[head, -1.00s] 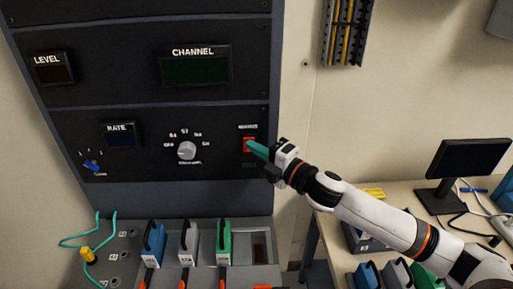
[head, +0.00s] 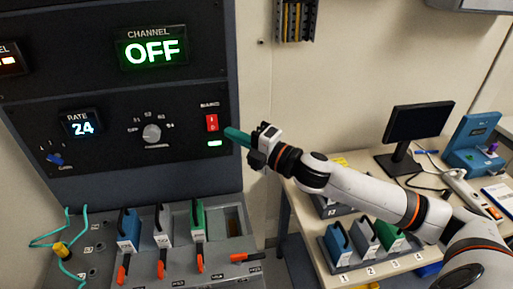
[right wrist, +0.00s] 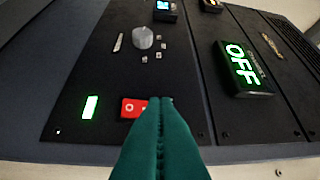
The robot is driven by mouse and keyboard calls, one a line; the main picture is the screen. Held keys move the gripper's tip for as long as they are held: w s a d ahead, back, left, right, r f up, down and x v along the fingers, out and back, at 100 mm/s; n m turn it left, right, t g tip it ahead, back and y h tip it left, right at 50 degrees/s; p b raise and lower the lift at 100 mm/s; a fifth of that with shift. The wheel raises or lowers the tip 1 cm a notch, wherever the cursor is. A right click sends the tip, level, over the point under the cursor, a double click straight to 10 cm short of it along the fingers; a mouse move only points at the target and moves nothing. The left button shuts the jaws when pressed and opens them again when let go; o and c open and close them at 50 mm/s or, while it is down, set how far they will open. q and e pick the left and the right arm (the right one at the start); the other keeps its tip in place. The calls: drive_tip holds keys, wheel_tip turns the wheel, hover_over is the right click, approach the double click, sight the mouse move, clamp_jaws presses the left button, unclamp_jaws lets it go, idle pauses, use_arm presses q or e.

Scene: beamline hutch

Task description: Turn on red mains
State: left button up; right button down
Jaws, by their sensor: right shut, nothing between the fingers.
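The red mains switch (head: 212,122) is on the lower right of the black panel. It also shows in the right wrist view (right wrist: 132,107), partly hidden by my fingers. A green lamp (head: 214,143) glows below it. My right gripper (head: 230,133) is shut and empty, its green fingertips just right of the switch in the head view; whether they touch it I cannot tell. The channel display (head: 152,51) reads OFF and the rate display (head: 82,124) reads 24, both lit. My left gripper is not in view.
A grey knob (head: 152,134) and a blue toggle (head: 55,159) are on the same panel. Below stand blue, white and green handled modules in a grey rack (head: 180,270). A desk with a monitor (head: 419,131) is at right.

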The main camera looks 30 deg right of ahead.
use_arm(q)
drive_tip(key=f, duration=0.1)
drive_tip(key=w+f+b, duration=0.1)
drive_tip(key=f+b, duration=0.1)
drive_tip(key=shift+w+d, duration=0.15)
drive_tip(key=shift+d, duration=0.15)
use_arm(e)
drive_tip(key=v, duration=0.2)
drive_tip(key=r+v, duration=0.1)
drive_tip(key=v, duration=0.2)
drive_tip(key=shift+s+d, duration=0.1)
drive_tip(key=shift+s, duration=0.2)
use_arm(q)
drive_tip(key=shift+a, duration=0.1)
